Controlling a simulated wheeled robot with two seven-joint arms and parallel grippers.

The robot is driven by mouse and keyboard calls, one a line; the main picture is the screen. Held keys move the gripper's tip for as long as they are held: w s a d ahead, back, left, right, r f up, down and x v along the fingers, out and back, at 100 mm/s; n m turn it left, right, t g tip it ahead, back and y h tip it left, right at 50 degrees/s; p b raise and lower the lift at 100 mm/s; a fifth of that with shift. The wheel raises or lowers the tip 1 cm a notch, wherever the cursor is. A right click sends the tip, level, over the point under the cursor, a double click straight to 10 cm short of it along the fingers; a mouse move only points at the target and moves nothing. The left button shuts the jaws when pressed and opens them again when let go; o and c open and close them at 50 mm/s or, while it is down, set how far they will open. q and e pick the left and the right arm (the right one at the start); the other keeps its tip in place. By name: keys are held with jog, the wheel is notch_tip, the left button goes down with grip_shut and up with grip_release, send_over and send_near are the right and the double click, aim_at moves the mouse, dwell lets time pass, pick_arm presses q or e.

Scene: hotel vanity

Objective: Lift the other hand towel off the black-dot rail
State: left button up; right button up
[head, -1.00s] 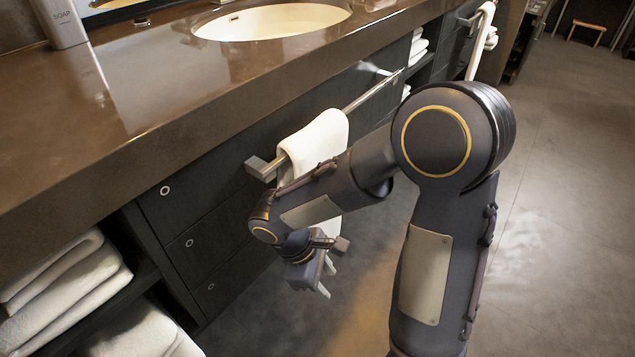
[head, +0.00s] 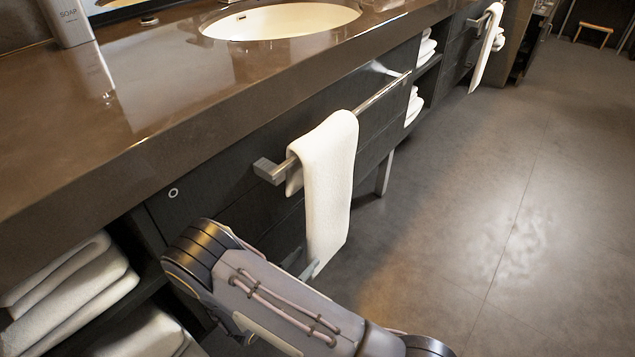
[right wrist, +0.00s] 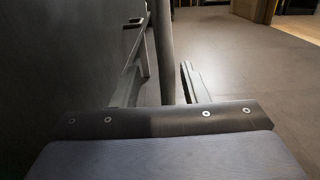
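A white hand towel (head: 330,180) hangs folded over the near metal rail (head: 375,98) on the vanity front. Another white towel (head: 487,48) hangs on a far rail (head: 474,22) at upper right. I cannot make out a black dot on either rail. My right gripper is mostly hidden behind my arm in the head view; only a fingertip (head: 309,269) shows by the towel's lower end. In the right wrist view its fingers (right wrist: 160,85) stand apart with nothing held between them. My left gripper is not in view.
The brown counter (head: 200,100) with a sink (head: 280,20) and a soap bottle (head: 67,22) overhangs the dark drawers. Folded towels (head: 70,285) fill an open shelf at lower left.

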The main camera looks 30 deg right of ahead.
aim_at(319, 247)
jog(key=b+x, duration=0.1)
jog(key=x, duration=0.1)
jog(key=b+x, duration=0.1)
jog(key=x, duration=0.2)
jog(key=shift+s+d, duration=0.1)
jog(key=shift+d, duration=0.65)
jog(key=shift+c, duration=0.3)
grip_shut()
